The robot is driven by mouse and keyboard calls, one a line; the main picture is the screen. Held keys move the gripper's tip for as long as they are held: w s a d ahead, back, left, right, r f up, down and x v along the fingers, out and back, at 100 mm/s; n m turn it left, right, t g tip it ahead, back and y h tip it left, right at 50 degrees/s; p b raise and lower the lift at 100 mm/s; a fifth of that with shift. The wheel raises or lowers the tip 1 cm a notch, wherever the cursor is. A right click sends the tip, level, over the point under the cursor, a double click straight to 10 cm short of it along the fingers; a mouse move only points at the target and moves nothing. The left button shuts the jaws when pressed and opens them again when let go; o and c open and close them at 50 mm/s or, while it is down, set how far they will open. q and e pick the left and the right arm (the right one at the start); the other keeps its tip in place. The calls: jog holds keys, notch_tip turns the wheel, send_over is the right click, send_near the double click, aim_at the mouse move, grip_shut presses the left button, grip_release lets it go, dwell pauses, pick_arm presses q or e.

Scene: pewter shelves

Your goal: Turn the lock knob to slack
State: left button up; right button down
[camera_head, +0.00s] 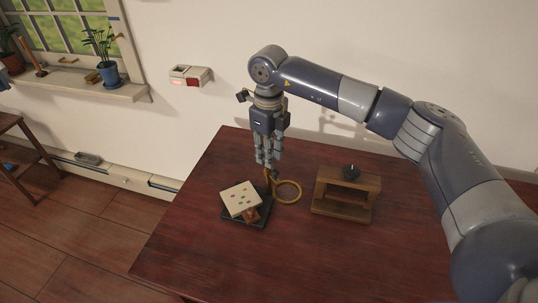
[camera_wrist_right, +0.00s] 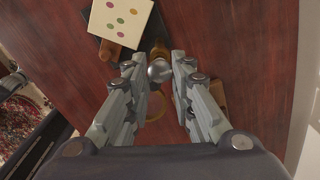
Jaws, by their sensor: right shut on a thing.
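The lock knob (camera_wrist_right: 160,71) appears as a round silver ball between my right fingertips in the wrist view. In the head view the fingers hide it. My right gripper (camera_head: 267,163) points straight down and is shut on this knob; it also shows in the wrist view (camera_wrist_right: 159,66). Below the fingers a brass post stands at the edge of a dark base (camera_head: 232,221). A cream plate with coloured dots (camera_head: 240,198) sits tilted on the base, and it also shows in the wrist view (camera_wrist_right: 121,20). A brass ring (camera_head: 289,200) is just right of the post. My left gripper is not in view.
A wooden stand (camera_head: 344,211) with a dark knobbed piece (camera_head: 351,172) on top is to the right on the red-brown table (camera_head: 190,240). The front of the table is clear. A wall box with a red part (camera_head: 190,76) is behind.

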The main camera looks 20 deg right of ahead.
jog(key=shift+n, duration=0.4)
jog(key=c, duration=1.4)
grip_release()
jog(key=shift+r, duration=0.1)
notch_tip(320, 180, up, 12)
